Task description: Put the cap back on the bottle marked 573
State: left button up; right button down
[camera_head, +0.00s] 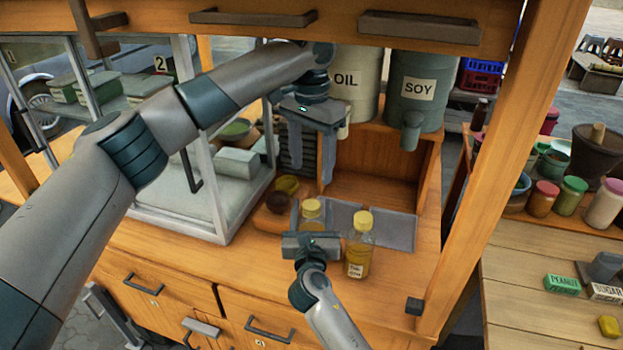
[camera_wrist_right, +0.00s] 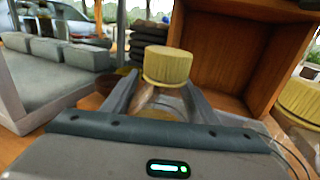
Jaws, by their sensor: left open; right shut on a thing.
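A clear bottle (camera_wrist_right: 150,98) with a yellow cap (camera_head: 311,208) on its top stands at the counter's front; the cap also shows in the right wrist view (camera_wrist_right: 167,66). My right gripper (camera_head: 311,220) is shut around this bottle, below the cap. A second bottle (camera_head: 357,250) of amber liquid, also topped by a yellow cap (camera_head: 363,220), stands just to the right. Its small label is too small to read; no label shows on the held bottle. My left gripper (camera_head: 312,178) is open and empty, pointing down above and behind the held bottle.
A grey mat (camera_head: 397,232) lies behind the bottles. A brown round pot (camera_head: 278,202) and a yellow bowl (camera_head: 287,184) stand to the left, by the glass case (camera_head: 217,228). OIL (camera_head: 358,95) and SOY (camera_head: 420,105) containers stand behind on a wooden shelf. A post (camera_head: 500,170) rises at right.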

pick_arm(q)
jog(key=shift+r, duration=0.8)
pick_arm(e)
jog(key=c, duration=0.6)
grip_release()
jog(key=shift+c, duration=0.2)
pick_arm(q)
notch_tip(320, 180, down, 2)
jog(key=shift+b, duration=1)
pick_arm(e)
jog(key=s, duration=1.7)
jog(key=shift+s+a, duration=0.15)
jog(key=shift+s, duration=0.05)
